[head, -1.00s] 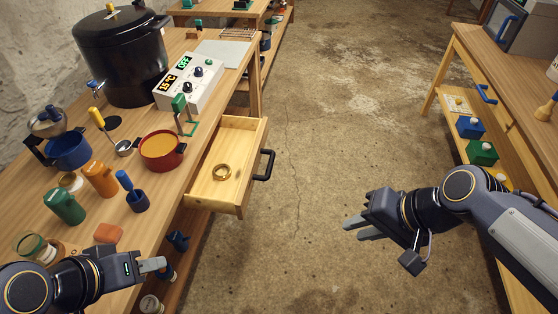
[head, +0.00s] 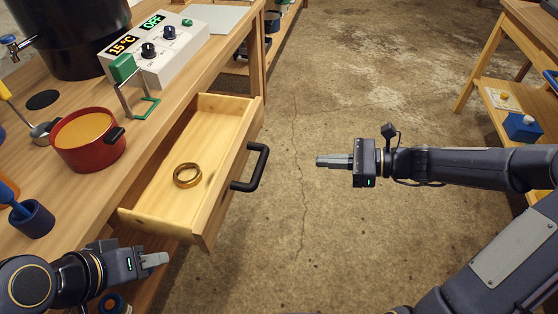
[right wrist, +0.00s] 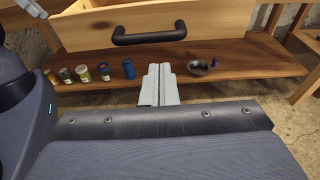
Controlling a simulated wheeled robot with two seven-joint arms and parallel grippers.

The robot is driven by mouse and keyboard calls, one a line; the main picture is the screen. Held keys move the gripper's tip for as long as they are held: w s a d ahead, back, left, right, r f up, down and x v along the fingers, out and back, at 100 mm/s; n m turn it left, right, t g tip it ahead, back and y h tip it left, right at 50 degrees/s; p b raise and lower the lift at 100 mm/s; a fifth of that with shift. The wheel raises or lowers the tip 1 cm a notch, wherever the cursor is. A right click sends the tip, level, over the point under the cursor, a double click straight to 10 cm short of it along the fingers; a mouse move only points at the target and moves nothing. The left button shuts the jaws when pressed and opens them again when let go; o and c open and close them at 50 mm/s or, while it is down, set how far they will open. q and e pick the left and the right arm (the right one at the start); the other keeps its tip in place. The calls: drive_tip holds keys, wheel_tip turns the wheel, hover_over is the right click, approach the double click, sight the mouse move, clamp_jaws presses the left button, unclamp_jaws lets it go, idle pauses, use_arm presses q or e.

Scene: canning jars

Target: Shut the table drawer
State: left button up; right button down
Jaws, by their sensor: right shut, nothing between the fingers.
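The wooden table drawer (head: 222,190) stands pulled out of the table on the left in the head view. A gold ring (head: 187,175) lies inside it. Its black handle (head: 250,167) faces right and also shows near the top of the right wrist view (right wrist: 149,34). My right gripper (head: 318,161) is shut and empty, right of the handle with a gap between them, its fingers pointing left at the drawer. In the right wrist view its fingers (right wrist: 160,72) lie below the handle in the picture. My left gripper (head: 166,259) is near the table's front edge, below the drawer; its finger gap is unclear.
The table (head: 85,205) carries a red pot (head: 87,143), a control box (head: 160,48) and a large dark pot (head: 70,35). A lower shelf (right wrist: 230,84) holds small jars and a bowl. The floor right of the drawer is clear. Another wooden table (head: 535,30) stands at right.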

sight(195, 155)
drive_tip(key=b+x, duration=0.3)
drive_tip(key=x, duration=0.9)
drive_tip(key=shift+a, duration=0.15)
drive_tip(key=r+x, duration=0.1)
drive_tip(key=x, duration=0.6)
drive_tip(key=r+x, duration=0.2)
drive_tip(key=x, duration=0.6)
drive_tip(key=a+r+x, duration=0.1)
drive_tip(key=x, duration=0.6)
drive_tip(key=shift+w+a+r, duration=0.1)
drive_tip(key=shift+a+r, duration=0.05)
drive_tip(key=shift+r, duration=0.2)
drive_tip(key=shift+b, duration=0.3)
